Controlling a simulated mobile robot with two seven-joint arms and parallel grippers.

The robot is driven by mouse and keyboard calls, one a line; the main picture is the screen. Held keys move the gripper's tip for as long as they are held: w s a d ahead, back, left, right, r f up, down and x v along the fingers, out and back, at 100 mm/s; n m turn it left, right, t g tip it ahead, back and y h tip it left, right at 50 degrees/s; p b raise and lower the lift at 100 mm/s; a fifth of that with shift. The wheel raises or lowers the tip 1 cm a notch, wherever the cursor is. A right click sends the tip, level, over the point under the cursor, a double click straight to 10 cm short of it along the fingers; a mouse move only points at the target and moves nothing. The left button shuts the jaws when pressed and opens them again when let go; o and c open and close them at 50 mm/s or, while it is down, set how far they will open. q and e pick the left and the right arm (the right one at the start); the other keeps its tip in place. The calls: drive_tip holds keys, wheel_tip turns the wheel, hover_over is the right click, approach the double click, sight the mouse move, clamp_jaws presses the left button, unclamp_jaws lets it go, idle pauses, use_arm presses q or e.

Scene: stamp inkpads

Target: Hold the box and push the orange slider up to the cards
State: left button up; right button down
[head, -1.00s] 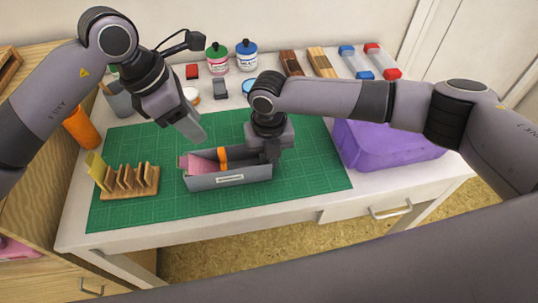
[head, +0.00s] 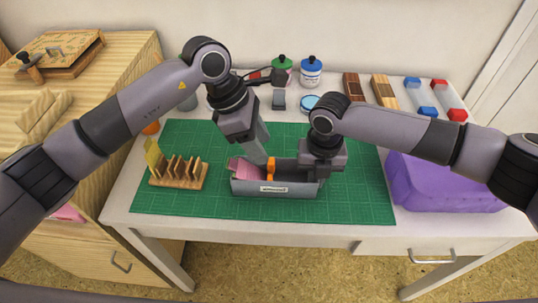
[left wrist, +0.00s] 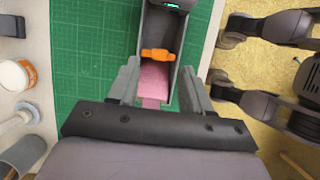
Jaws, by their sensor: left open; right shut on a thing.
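A grey open-topped box (head: 293,190) stands on the green mat, with a small label on its front. Pink cards (head: 241,170) lean in its left end. The orange slider (head: 270,170) crosses the box just right of the cards; it also shows in the left wrist view (left wrist: 158,55). My left gripper (head: 260,159) is open above the box, over the cards and slider. In the left wrist view, its fingers lie either side of the pink cards (left wrist: 152,82), with the slider beyond. My right gripper (head: 320,172) is shut on the right end of the box; its fingertips are largely hidden.
A wooden rack (head: 178,174) with a yellow card stands left of the box. A purple bag-like block (head: 440,185) lies to the right. Ink bottles (head: 311,71) and stamp blocks (head: 384,90) line the back. The mat (head: 355,205) is clear in front.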

sight(271, 172)
use_arm(q)
drive_tip(key=x, duration=0.5)
clamp_jaws()
